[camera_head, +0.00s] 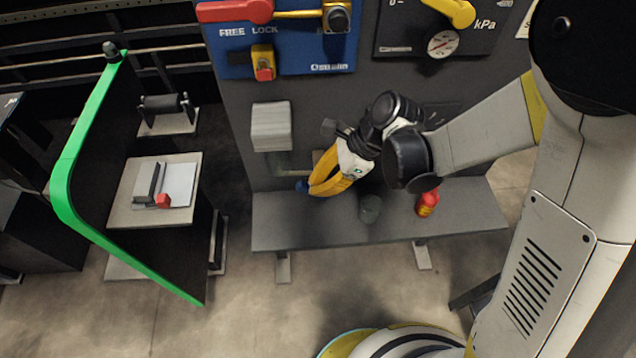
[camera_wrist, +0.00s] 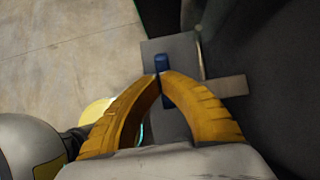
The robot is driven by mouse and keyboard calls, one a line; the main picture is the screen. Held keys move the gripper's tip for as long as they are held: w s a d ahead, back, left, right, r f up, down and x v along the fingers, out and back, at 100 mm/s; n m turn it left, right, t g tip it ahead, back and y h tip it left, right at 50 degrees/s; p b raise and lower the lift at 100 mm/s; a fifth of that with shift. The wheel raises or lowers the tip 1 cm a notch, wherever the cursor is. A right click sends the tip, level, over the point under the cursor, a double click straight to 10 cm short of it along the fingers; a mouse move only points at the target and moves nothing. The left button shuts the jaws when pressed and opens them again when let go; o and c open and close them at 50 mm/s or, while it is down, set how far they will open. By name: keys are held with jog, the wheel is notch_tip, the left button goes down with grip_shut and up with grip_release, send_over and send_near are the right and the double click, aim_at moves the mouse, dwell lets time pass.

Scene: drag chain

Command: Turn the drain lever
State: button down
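The blue lever (camera_head: 302,186), apparently the drain lever, is a small handle low on the front of the dark machine, just left of my fingertips in the head view. In the wrist view the blue lever (camera_wrist: 162,62) points away from the fingertips over a grey plate. My gripper (camera_head: 314,190) has two yellow fingers, also seen in the wrist view (camera_wrist: 160,76). Their tips meet, and the gripper looks shut. The tips overlap the near end of the lever in the picture. I cannot tell whether they touch it. The near end of the lever is hidden.
A light grey box (camera_head: 271,127) is mounted above left. A green-edged panel (camera_head: 75,160) stands at the left. Open floor (camera_head: 235,310) lies in front.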

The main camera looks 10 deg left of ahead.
aim_at(306, 187)
jog(key=shift+a+f+h+p, duration=0.1)
jog(key=shift+a+h+p, duration=0.2)
jog(key=shift+h, duration=0.4)
jog(key=shift+s+a+h, duration=0.1)
jog(key=shift+a+h, duration=0.1)
jog(key=shift+h, duration=0.2)
jog(key=shift+s+a+f+t+h, duration=0.15)
jog(key=shift+f+t+h, duration=0.1)
jog(key=shift+h, duration=0.2)
jog(key=shift+w+a+f+t+h, duration=0.15)
jog(key=shift+t+h, duration=0.1)
jog(key=shift+h, duration=0.2)
jog(key=shift+s+a+f, duration=0.1)
jog(key=shift+a+f, duration=0.1)
jog(key=shift+f, duration=0.05)
jog(key=shift+a+f+b, duration=0.1)
jog(key=shift+a+b, duration=0.1)
jog(key=shift+b, duration=0.1)
jog(key=shift+d+r+p, duration=0.1)
jog(key=shift+r+p, duration=0.2)
jog(key=shift+r, duration=0.05)
jog(key=a+p+v, duration=0.1)
jog(key=p+v, duration=0.2)
jog(key=v, duration=0.3)
jog(key=a+p+v, duration=0.2)
jog(key=p+v, duration=0.1)
jog(key=v, duration=0.4)
jog(key=shift+s+r, duration=0.35)
jog(key=shift+s, duration=0.05)
